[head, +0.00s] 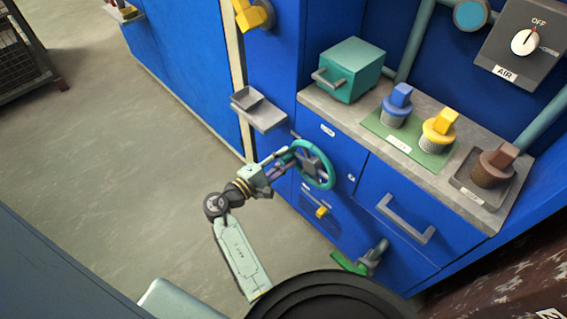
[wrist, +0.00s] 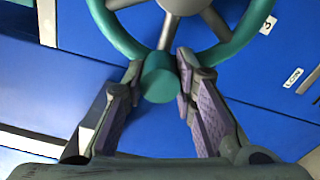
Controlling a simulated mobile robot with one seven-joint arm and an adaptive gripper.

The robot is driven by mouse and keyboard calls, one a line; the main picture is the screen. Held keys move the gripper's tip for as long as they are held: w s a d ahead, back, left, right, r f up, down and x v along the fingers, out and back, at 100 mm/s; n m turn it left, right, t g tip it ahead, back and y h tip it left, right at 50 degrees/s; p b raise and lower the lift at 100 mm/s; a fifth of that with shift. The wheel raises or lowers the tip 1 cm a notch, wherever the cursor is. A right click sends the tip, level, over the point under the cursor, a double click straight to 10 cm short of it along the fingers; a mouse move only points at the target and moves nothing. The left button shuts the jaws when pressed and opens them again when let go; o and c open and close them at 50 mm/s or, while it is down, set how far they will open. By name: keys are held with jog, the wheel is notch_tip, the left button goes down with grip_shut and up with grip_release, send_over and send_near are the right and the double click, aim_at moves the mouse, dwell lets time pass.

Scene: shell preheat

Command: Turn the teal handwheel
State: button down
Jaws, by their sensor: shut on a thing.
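The teal handwheel (head: 332,175) is mounted on the front of the blue cabinet, with grey spokes and a hub. In the wrist view its teal rim (wrist: 240,40) fills the top, with a spoke running down to a teal knob-like part (wrist: 160,78) at the bottom of the rim. My gripper (head: 285,158) reaches the wheel from the left in the head view. In the wrist view my gripper (wrist: 160,90) has its two fingers on either side of that teal part, shut on it. The fingertips partly cover the lower rim.
Grey drawer handle (head: 405,220) is right of the wheel. A yellow knob (head: 322,211) and a green-handled lever (head: 360,262) are below. The counter (head: 450,185) above holds a teal box (head: 352,70) and several coloured-topped pieces. A small grey tray (head: 260,110) juts out at upper left.

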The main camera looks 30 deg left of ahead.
jog(key=shift+r+m, duration=0.3)
jog(key=shift+m, duration=0.1)
jog(key=c, duration=1.3)
grip_release()
jog(key=shift+s, duration=0.1)
jog(key=v, duration=1.1)
jog(key=shift+s+a, duration=0.15)
jog(key=shift+s, duration=0.25)
